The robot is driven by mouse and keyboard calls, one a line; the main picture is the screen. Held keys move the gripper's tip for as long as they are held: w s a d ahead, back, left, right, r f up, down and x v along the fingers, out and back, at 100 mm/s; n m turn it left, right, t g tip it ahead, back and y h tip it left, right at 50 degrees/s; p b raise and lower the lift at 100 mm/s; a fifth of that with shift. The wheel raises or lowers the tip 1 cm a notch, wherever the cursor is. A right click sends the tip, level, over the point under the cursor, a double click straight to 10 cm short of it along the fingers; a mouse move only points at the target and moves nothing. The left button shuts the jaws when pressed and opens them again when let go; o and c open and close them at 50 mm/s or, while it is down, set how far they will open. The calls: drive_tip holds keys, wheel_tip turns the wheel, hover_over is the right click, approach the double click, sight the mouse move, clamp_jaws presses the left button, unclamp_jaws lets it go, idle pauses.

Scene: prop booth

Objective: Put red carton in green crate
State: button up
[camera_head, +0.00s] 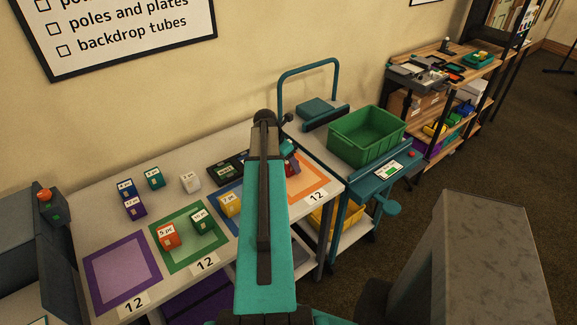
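A red carton (168,236) labelled "5 pc" stands on the table, inside the green-bordered square (183,264). A dark green carton (203,221) stands close to its right. The green crate (360,152) sits on a teal cart to the right of the table; its visible inside looks empty. My arm reaches forward over the table from the bottom middle. My gripper is mostly hidden behind the arm; a small dark, teal and red part (291,160) shows beside it, and I cannot tell whether it is gripper or object. The red carton is well left of the arm.
Blue, purple, teal and white cartons stand at the table's back left; a yellow carton (229,204) stands near the arm. A purple-bordered square (124,271) is bare. The cart's tall handle (308,68) rises behind the crate. A grey block (490,262) stands right front.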

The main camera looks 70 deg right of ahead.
idle(0.5)
drive_tip(key=c, duration=1.3)
drive_tip(key=shift+r, duration=0.1)
drive_tip(key=shift+r+b, duration=0.75)
drive_tip(key=shift+r, duration=0.75)
drive_tip(key=s+a+b, duration=0.1)
drive_tip(key=s+a, duration=0.3)
drive_tip(key=a, duration=0.1)
drive_tip(key=s+a+r+b, duration=0.1)
drive_tip(key=s+a, duration=0.2)
drive_tip(key=shift+a+r+b, duration=0.1)
drive_tip(key=shift+a+b, duration=0.15)
drive_tip(key=shift+b, duration=0.05)
drive_tip(key=shift+s+a+b, duration=0.8)
drive_tip(key=shift+a+b, duration=0.1)
drive_tip(key=shift+b, duration=0.15)
drive_tip(key=shift+d+b, duration=0.1)
drive_tip(key=shift+b, duration=0.55)
drive_tip(key=shift+s+b, duration=0.1)
drive_tip(key=shift+b, duration=1)
drive_tip(key=b, duration=0.5)
drive_tip(key=shift+s, duration=0.2)
